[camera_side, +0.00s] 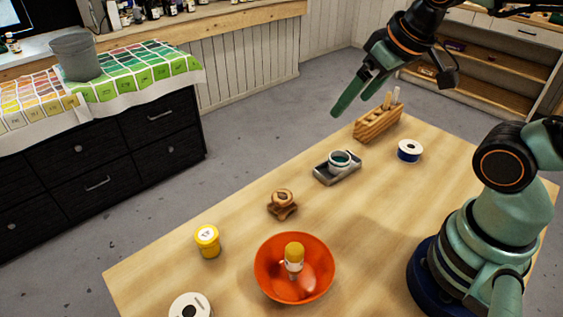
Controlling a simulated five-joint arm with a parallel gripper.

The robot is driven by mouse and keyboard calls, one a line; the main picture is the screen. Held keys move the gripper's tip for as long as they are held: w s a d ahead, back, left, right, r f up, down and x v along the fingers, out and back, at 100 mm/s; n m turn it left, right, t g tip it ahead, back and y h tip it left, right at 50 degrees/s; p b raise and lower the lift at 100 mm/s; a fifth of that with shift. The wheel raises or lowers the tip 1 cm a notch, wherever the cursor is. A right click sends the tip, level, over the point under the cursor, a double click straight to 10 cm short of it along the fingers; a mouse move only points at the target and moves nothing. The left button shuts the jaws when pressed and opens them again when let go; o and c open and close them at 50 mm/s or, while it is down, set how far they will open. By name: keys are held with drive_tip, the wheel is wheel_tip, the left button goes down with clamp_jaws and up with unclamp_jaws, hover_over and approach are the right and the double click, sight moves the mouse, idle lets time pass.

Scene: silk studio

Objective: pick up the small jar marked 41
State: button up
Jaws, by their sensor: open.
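A small yellow jar (207,241) with a white label stands upright at the table's left edge. Its label has a dark mark too small to read for certain. A small bottle with a yellow cap (294,257) stands in an orange bowl (267,282), and any number on it is unreadable. My gripper (351,104) is open and empty, raised near the far end of the table. It is well away from both containers, up and to their right in the picture. Nothing lies between its fingers.
On the wooden table (235,215) are a brown wooden piece (282,201), a grey tray (328,176) holding a round item, a wooden holder with sticks (378,125), a blue-and-white spool (409,151) and a white spool (179,304). Bare tabletop lies between them.

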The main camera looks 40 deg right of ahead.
drive_tip(key=shift+c, duration=0.4)
drive_tip(key=m+g, duration=0.6)
drive_tip(key=m, duration=1.2)
hover_over(206, 234)
wheel_tip(206, 234, down, 12)
drive_tip(key=r, duration=0.1)
wheel_tip(206, 234, down, 12)
drive_tip(key=shift+f, duration=0.1)
